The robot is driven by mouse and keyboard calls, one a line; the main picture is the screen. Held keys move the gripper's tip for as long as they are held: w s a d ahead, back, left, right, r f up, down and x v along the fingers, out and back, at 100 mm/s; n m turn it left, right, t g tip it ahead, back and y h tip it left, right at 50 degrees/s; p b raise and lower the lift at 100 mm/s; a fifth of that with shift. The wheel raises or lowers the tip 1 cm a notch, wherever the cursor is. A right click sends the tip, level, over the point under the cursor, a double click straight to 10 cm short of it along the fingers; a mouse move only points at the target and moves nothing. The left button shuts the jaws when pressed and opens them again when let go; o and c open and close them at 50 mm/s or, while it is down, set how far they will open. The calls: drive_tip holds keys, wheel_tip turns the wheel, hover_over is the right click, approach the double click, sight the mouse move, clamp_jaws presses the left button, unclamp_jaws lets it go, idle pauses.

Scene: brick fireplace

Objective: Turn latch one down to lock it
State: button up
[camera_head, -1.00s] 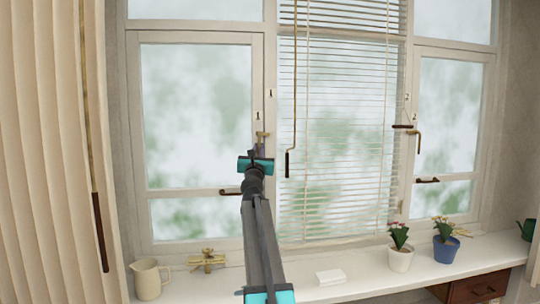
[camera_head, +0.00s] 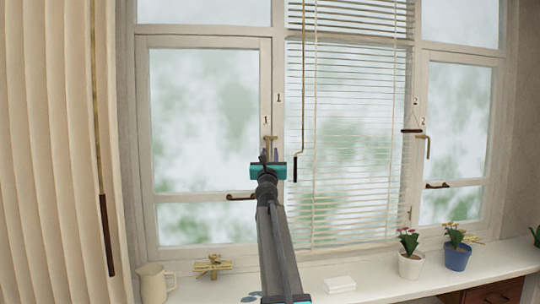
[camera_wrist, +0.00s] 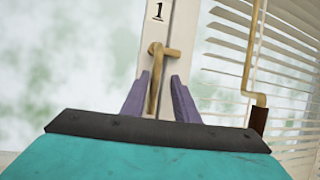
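Latch one is a brass handle (camera_head: 270,140) on the white window frame, below a "1" label. In the wrist view the latch (camera_wrist: 155,75) has a long bar running down from its top and a short stub pointing right. My gripper (camera_head: 269,155) is at the latch, with its fingertips just below the latch's top. In the wrist view the purple fingers of my gripper (camera_wrist: 160,95) stand apart, one on each side of the long bar. Gaps show on both sides of the bar.
A blind with a hanging wand (camera_head: 300,110) is close on the right. A dark-handled window stay (camera_head: 240,197) is below left. The sill (camera_head: 425,277) holds a jug (camera_head: 153,282), a white box (camera_head: 340,284) and flowerpots (camera_head: 410,265). A second latch (camera_head: 428,143) is at right.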

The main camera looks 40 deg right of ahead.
drive_tip(key=shift+w+a, duration=0.15)
drive_tip(key=shift+a, duration=0.05)
drive_tip(key=shift+a, duration=0.15)
drive_tip(key=v, duration=1.3)
drive_tip(key=shift+s+f, duration=0.2)
drive_tip(key=shift+s, duration=0.05)
idle(0.4)
drive_tip(key=shift+s, duration=0.15)
idle(0.5)
